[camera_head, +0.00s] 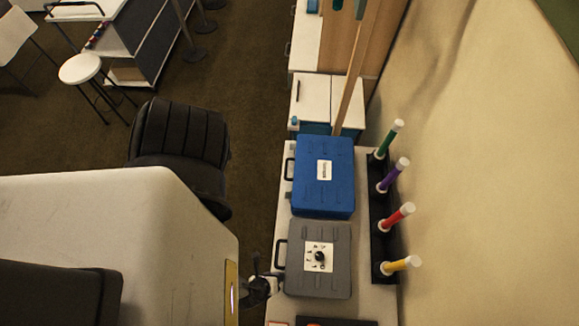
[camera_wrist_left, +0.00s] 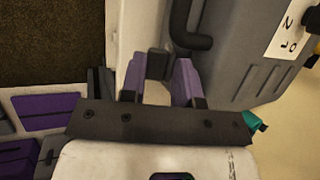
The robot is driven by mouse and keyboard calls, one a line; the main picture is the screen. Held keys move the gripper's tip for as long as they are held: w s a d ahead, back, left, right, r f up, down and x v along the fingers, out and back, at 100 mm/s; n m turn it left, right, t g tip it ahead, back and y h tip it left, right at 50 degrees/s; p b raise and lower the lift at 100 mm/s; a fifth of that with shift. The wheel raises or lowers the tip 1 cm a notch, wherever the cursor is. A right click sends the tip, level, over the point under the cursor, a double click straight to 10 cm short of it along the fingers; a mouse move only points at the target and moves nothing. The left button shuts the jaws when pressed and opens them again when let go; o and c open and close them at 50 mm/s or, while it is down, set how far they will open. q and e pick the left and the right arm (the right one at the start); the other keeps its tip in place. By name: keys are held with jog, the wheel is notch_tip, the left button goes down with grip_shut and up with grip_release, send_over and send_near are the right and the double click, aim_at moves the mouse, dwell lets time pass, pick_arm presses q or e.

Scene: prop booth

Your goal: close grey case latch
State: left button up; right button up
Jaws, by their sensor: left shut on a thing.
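The grey case (camera_head: 336,277) lies flat with its lid down on the white counter, a white label and a round black knob on top. Its dark handle (camera_head: 280,254) sticks out on the left side and also shows in the left wrist view (camera_wrist_left: 186,25). My left gripper (camera_head: 277,279) is at the case's left side, just below the handle in the picture. My right gripper is not in view.
A closed blue case (camera_head: 335,195) sits right behind the grey one. A black rack (camera_head: 378,215) with several coloured, white-tipped sticks stands along the right, near the wall. A black chair (camera_head: 180,145) stands to the left. A wooden pole (camera_head: 354,85) leans behind.

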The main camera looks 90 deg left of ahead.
pick_arm(q)
jog(key=shift+g, duration=0.3)
jog(key=o, duration=0.8)
jog(key=shift+c, duration=0.2)
jog(key=v, duration=1.4)
jog(key=shift+b, duration=0.4)
jog(key=shift+w, duration=0.1)
